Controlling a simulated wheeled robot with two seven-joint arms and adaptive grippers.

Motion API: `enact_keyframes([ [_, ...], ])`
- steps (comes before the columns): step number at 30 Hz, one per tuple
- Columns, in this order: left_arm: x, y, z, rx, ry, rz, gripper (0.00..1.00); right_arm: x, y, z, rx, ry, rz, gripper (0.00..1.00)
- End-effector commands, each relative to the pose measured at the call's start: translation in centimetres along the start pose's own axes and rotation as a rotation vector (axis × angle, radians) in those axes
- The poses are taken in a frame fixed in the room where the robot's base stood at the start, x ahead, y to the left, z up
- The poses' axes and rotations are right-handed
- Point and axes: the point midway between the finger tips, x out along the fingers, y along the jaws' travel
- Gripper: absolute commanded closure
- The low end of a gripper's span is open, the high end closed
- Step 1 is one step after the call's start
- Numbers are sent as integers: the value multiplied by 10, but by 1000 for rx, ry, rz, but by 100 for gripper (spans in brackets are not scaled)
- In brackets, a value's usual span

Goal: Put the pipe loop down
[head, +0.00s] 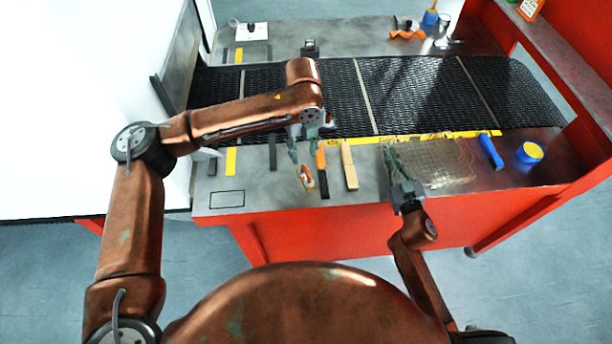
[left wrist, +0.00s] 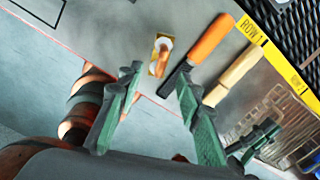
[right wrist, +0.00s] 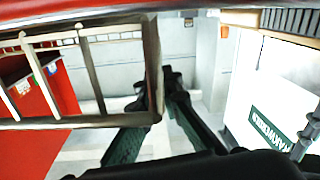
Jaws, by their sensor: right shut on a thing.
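My left gripper (head: 300,160) is open above the table's front part; its fingers (left wrist: 158,85) stand apart in the left wrist view. A small orange, white and yellow piece (head: 306,178) lies below it; it also shows beyond and between the fingers in the left wrist view (left wrist: 160,55). I cannot tell if this is the pipe loop, and nothing else clearly shows as one. My right gripper (head: 391,158) is shut on the edge of a wire mesh panel (head: 440,165). The panel's barred frame (right wrist: 80,38) fills the upper left of the right wrist view.
An orange-handled tool (head: 321,160) and a wooden-handled tool (head: 348,160) lie right of the left gripper. The black mesh belt (head: 410,90) runs behind. Bare table lies at the front left.

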Motion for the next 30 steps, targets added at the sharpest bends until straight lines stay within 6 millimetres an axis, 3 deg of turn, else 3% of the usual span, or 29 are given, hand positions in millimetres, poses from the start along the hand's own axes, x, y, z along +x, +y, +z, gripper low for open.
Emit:
enact_keyframes([
  [12,58,0,-1,-28,3,8,67,0,0,0,0,0,0,100],
  [20,73,-1,-2,-26,2,7,67,0,0,0,0,0,0,100],
  [30,117,-3,-4,-27,1,7,67,0,0,0,0,0,0,100],
])
